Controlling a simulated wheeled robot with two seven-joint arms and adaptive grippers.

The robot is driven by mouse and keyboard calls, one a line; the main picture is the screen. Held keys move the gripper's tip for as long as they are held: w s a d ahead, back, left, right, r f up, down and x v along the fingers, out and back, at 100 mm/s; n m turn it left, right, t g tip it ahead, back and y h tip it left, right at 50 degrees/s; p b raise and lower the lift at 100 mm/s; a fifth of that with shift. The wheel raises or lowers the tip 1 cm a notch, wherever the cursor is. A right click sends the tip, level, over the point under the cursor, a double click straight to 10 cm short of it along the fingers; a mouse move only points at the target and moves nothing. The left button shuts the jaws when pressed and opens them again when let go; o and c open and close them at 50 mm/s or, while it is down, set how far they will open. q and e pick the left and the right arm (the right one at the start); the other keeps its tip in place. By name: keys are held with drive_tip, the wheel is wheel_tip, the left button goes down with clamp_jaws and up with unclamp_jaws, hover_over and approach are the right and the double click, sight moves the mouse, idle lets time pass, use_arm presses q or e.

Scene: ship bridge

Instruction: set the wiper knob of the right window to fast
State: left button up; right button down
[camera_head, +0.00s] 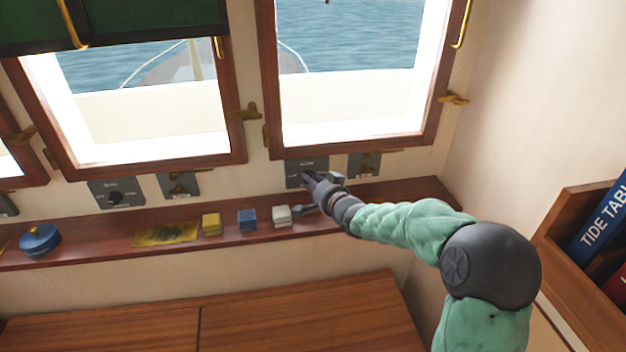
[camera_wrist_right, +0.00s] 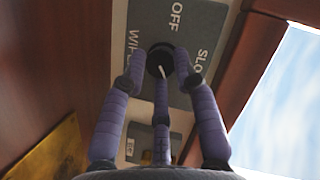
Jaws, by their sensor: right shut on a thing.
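The grey wiper panel (camera_head: 298,167) of the right window (camera_head: 350,75) is on the wall just below the frame. In the right wrist view the panel (camera_wrist_right: 208,22) reads OFF at the top, part of SLOW at the right and part of WIPER at the left. Its black round knob (camera_wrist_right: 157,56) has a white mark pointing down in that view, away from OFF; no label shows there behind my fingers. My right gripper (camera_head: 311,181) is shut on the knob, its fingers around it. My left gripper is not in view.
A second small panel (camera_head: 364,165) is just right of the wiper panel. The wooden ledge (camera_head: 375,201) below holds a white block (camera_head: 282,216), a blue block (camera_head: 247,220), a yellow block (camera_head: 211,224) and a blue pot (camera_head: 40,241). The left window has its own wiper panel (camera_head: 103,192).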

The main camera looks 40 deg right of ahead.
drive_tip(key=shift+a+f+m+t+y+p, duration=0.3)
drive_tip(key=shift+f+m+p, duration=0.35)
drive_tip(key=shift+m, duration=0.25)
drive_tip(key=shift+r, duration=0.1)
drive_tip(key=c, duration=1.3)
unclamp_jaws()
drive_tip(key=o, duration=0.3)
drive_tip(key=shift+w+r, duration=0.1)
drive_tip(key=shift+r, duration=0.15)
drive_tip(key=shift+d, duration=0.15)
drive_tip(key=shift+s+r, duration=0.1)
drive_tip(key=shift+s, duration=0.3)
drive_tip(key=v, duration=1.1)
drive_tip(key=shift+s, duration=0.15)
